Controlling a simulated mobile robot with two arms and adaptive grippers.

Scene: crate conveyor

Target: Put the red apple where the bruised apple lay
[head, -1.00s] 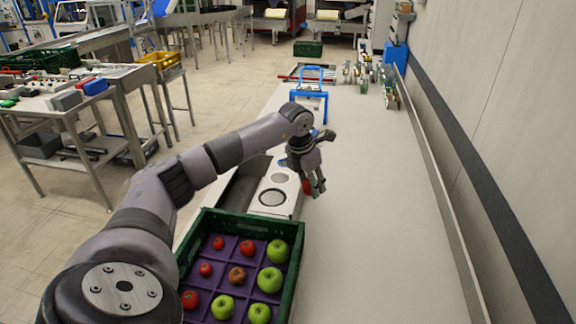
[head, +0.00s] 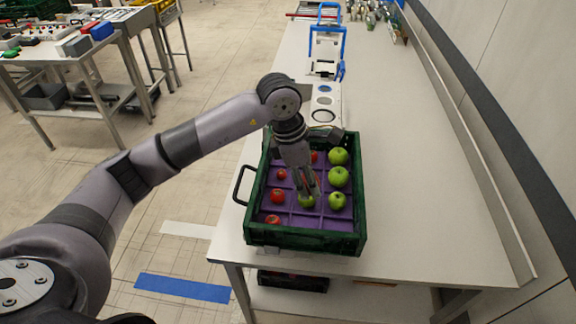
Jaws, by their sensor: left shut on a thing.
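A green crate (head: 364,215) with a purple divided insert stands on the table. My left gripper (head: 309,191) reaches down over its middle, shut, fingers pointing down. It hides the middle compartment, where a brownish apple showed earlier. The red apple it carried earlier is hardly visible at the jaws now. Red fruits are in the left column (head: 277,196), and one red fruit (head: 314,157) is behind the gripper. My right gripper is out of view.
A flat device with a round plate (head: 323,115) sits behind the crate, with a blue-framed stand (head: 325,50) beyond. The table (head: 420,180) is clear to the crate's right, up to the wall ledge. A second dark crate (head: 292,281) is below the table.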

